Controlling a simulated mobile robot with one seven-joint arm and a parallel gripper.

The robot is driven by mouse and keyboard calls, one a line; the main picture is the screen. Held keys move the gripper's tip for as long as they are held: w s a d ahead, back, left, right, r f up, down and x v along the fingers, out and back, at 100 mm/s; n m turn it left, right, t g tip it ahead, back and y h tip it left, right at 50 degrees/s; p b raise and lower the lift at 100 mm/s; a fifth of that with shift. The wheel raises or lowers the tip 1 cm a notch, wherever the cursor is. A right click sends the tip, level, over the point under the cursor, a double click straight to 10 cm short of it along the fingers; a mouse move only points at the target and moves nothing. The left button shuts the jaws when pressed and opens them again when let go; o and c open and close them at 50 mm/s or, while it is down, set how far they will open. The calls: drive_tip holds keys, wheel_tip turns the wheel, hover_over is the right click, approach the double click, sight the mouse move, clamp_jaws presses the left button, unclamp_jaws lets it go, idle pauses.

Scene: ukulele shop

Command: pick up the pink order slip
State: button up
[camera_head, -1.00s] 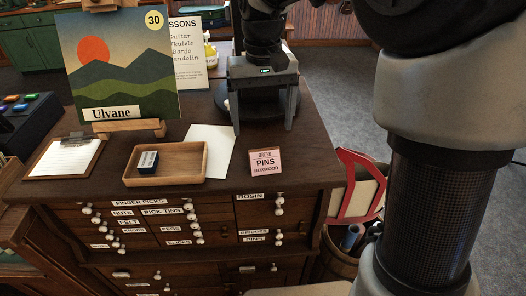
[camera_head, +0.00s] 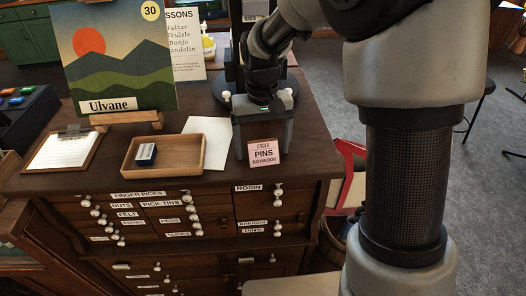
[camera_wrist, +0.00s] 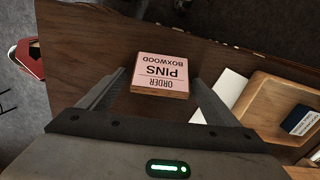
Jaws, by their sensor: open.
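In the wrist view the slip (camera_wrist: 161,74) appears as a pink face on a thin wooden block, upside down, between and just beyond the fingertips. My gripper (camera_head: 264,154) is open, its two fingers pointing down on either side of the slip.
A wooden tray (camera_head: 191,166) with a small dark blue box (camera_head: 146,154) lies left of the slip. A clipboard (camera_head: 63,151) and the Ulvane picture (camera_head: 121,64) are further left. Labelled drawers (camera_head: 165,208) sit below the counter edge.

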drive_tip(key=c, duration=1.1)
drive_tip(key=shift+r, duration=0.1)
drive_tip(key=shift+c, duration=0.2)
